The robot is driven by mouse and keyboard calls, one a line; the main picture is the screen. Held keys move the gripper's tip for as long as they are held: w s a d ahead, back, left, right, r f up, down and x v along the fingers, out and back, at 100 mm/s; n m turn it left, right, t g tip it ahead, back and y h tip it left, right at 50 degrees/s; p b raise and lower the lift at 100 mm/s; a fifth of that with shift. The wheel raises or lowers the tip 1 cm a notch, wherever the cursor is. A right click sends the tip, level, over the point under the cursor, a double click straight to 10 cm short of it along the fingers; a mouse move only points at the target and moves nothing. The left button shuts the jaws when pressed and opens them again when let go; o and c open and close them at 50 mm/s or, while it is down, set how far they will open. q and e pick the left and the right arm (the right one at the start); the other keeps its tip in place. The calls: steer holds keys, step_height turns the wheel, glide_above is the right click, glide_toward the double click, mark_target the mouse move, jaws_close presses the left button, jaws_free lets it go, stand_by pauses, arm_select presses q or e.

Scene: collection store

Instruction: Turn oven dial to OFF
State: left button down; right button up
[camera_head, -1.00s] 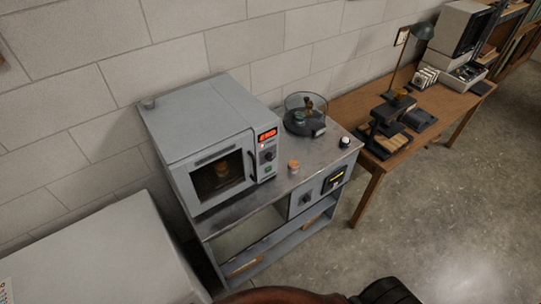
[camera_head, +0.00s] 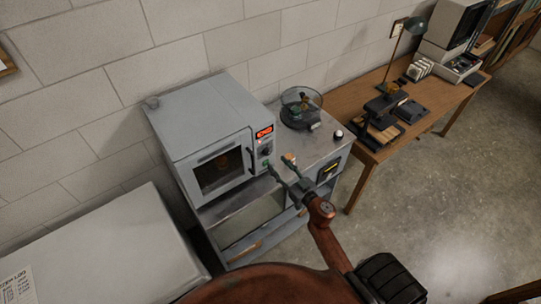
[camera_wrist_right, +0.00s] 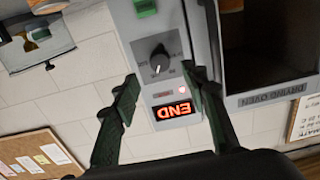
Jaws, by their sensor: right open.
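The grey drying oven (camera_head: 207,113) stands on a metal bench against the wall, its door shut. Its black dial (camera_head: 266,152) is on the panel right of the door, below a lit red display (camera_head: 263,134). My right gripper (camera_head: 281,166) is open and empty in front of the panel. In the wrist view its fingertips (camera_wrist_right: 159,75) are on either side of the dial, apparently short of it. My left gripper is out of view.
A small cork-coloured jar (camera_head: 289,158) stands on the bench close to my right gripper. A round glass vessel (camera_head: 301,108) is behind it. A wooden table (camera_head: 359,101) with a lamp and instruments is at right. A pale cabinet top (camera_head: 110,250) is front left.

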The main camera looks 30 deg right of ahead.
mark_target(268, 154)
steer(key=w, duration=0.6)
steer(key=shift+w+a, duration=0.1)
steer(key=shift+a, duration=0.15)
jaws_close()
